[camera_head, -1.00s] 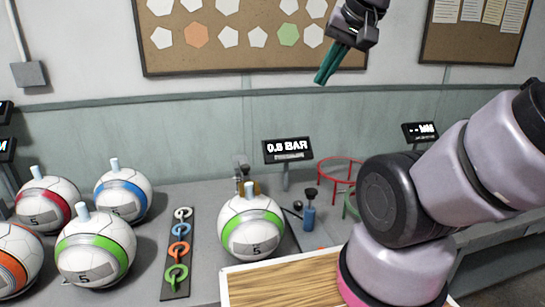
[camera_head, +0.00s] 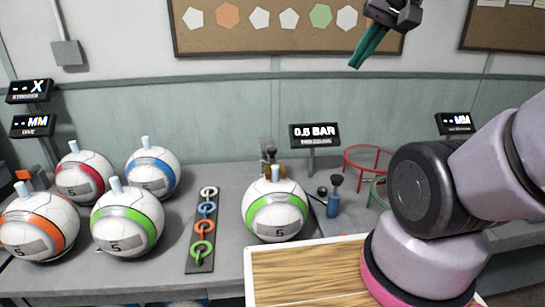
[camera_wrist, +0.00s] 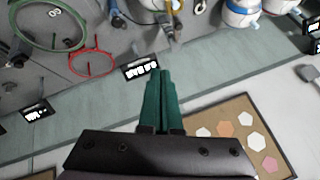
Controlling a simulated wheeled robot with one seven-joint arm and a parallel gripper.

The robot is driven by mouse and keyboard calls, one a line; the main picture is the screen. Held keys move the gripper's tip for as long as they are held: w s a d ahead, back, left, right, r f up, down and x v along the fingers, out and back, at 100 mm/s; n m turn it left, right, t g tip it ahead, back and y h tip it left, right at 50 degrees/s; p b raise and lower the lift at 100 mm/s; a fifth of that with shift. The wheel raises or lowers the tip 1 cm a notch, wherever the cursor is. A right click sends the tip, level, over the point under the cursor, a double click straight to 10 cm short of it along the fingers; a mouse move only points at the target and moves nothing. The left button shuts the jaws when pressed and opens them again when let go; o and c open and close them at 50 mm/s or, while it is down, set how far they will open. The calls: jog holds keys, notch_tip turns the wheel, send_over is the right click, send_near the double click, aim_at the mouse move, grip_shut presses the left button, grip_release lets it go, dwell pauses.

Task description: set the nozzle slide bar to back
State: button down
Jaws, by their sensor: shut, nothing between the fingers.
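My gripper (camera_head: 356,66) is raised high in front of the wall, its teal fingers shut and empty. In the wrist view the fingers (camera_wrist: 160,80) point toward the bench, well apart from everything on it. A small metal and brass fixture (camera_head: 268,160) stands behind the green-banded ball (camera_head: 275,212), which hides its lower part. It is probably the nozzle fixture, and a metal piece with brass (camera_wrist: 167,22) shows in the wrist view. The slide bar itself is too small to make out, so I cannot tell its position. A display (camera_head: 314,136) beside it reads about 0.5 BAR.
Several banded balls (camera_head: 128,221) stand on the left of the bench. A dark strip with colored rings (camera_head: 190,262) lies in the middle. A blue bottle-like tool (camera_head: 333,205) and a red ring stand (camera_head: 367,151) are to the right. A wooden-topped board (camera_head: 300,270) is in front.

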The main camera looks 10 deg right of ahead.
aim_at(272, 154)
jog(key=c, duration=1)
grip_release()
jog(key=o, duration=0.5)
jog(key=shift+w+a+f+g, duration=0.2)
jog(key=shift+f+g, duration=0.2)
jog(key=shift+o, duration=0.2)
jog(key=w+a+f+m+g+y, duration=0.3)
jog(key=w+a+f+g+y, duration=0.15)
jog(key=f, duration=0.35)
jog(key=w+a+f+m+g+y, duration=0.3)
jog(key=w+a+f+g+y, duration=0.15)
jog(key=w+f, duration=0.2)
jog(key=w+d+f+m+t+y, duration=0.1)
jog(key=w+f+m+t+y, duration=0.3)
jog(key=f, duration=0.4)
jog(key=w+d+f+m+t+y, duration=0.1)
jog(key=w+f+m+t+y, duration=0.15)
jog(key=w+f+m, duration=0.45)
jog(key=f+x, duration=0.1)
jog(key=x, duration=0.9)
jog(key=shift+s+f+t, duration=0.15)
jog(key=shift+s+t, duration=0.05)
jog(key=shift+t, duration=0.15)
jog(key=shift+c, duration=0.3)
